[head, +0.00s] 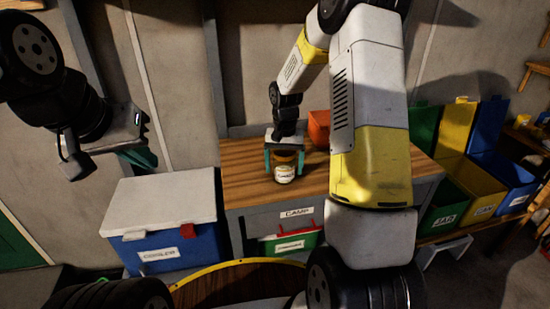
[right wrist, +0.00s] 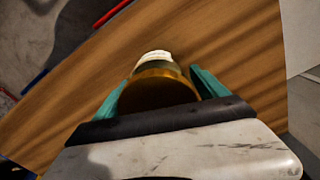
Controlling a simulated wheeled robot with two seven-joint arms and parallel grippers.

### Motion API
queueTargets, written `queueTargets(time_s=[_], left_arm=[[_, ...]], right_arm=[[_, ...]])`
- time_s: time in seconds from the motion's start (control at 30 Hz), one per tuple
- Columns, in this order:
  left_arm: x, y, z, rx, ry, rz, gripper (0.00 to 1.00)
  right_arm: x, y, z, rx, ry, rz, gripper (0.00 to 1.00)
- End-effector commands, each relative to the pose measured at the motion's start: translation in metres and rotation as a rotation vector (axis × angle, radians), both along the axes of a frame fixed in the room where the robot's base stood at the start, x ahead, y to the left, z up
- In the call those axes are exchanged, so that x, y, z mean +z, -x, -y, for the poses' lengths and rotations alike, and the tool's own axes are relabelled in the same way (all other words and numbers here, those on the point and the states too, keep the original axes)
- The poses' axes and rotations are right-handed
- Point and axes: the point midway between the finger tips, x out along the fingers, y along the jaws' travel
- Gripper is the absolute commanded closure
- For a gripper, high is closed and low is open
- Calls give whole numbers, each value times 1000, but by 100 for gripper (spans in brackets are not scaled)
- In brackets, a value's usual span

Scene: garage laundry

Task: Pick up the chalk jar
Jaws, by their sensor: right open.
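A small jar with an amber-gold lid and a pale label, seemingly the chalk jar (head: 284,174), stands upright on the wooden worktop. Its label is too small to read. My right gripper (head: 284,160) is open above it, with one teal finger on each side of the jar's upper part. In the right wrist view the jar (right wrist: 158,72) sits between the two spread fingers (right wrist: 158,92); I cannot tell whether they touch it. My left gripper (head: 142,157) hangs at the left, away from the worktop, seen from the side.
An orange-red container (head: 319,127) stands on the worktop (head: 245,178) behind the jar, partly hidden by my right arm. A white-lidded blue cooler (head: 160,215) is at the left. Green, yellow and blue bins (head: 482,187) stand at the right. The worktop left of the jar is clear.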

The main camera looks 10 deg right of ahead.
Motion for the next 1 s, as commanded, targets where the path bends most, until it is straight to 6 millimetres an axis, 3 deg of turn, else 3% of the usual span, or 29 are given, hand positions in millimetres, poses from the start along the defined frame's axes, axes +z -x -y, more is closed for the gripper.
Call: queueTargets(time_s=[0.23,0.5,0.6,1.0], left_arm=[[0,0,0,0,0,0,100],[0,0,0,0,0,0,100],[0,0,0,0,0,0,100],[0,0,0,0,0,0,100]], right_arm=[[-1,0,0,0,0,0,19],[-1,0,0,0,0,1,72],[-1,0,0,0,-1,1,87],[9,-1,0,-1,0,4,87]])
